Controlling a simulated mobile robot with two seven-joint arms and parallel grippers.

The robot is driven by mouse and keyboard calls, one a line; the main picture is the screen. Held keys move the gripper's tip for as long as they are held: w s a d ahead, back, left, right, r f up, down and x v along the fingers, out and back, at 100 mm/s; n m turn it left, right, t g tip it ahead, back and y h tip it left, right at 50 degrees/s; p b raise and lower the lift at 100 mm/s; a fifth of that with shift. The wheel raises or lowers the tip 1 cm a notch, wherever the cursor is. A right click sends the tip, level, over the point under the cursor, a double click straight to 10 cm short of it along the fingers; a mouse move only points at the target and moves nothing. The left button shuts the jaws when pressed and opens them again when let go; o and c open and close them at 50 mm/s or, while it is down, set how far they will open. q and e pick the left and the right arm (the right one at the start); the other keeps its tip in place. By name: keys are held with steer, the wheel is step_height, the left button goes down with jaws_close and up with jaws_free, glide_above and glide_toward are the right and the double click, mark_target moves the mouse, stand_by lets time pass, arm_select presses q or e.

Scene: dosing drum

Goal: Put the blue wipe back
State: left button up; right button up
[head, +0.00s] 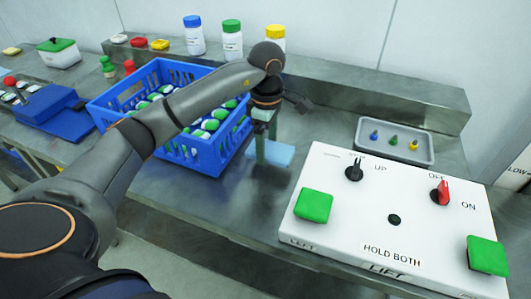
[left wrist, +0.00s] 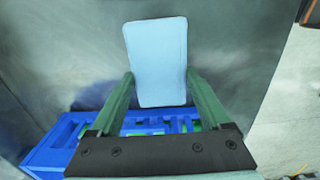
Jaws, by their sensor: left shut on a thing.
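The blue wipe (head: 279,154) is a flat light-blue rectangle at the steel table, just right of the blue crate. My left gripper (head: 262,150) points down over it. In the left wrist view, the wipe (left wrist: 157,50) lies between the fingertips of my left gripper (left wrist: 160,78), which is shut on its near part. The far part of the wipe sticks out beyond the fingers. I cannot tell whether the wipe touches the table or hangs just above it. My right gripper is not in view.
The blue crate (head: 204,157) holds several green-and-white containers. A white control panel (head: 350,215) with green buttons stands at the right. A grey tray (head: 420,152) with small coloured pieces lies behind it. Capped bottles (head: 232,42) stand on the back ledge. A narrow strip of table is bare between crate and panel.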

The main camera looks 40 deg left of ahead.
arm_select(q)
steer(key=f, duration=0.3)
steer(key=shift+a+f, duration=0.25)
steer(key=shift+w, duration=0.1)
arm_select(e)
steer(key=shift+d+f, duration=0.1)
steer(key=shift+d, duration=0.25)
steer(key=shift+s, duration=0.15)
arm_select(q)
steer(key=shift+f, duration=0.15)
steer(key=o, duration=1.1)
steer(key=shift+o, duration=0.2)
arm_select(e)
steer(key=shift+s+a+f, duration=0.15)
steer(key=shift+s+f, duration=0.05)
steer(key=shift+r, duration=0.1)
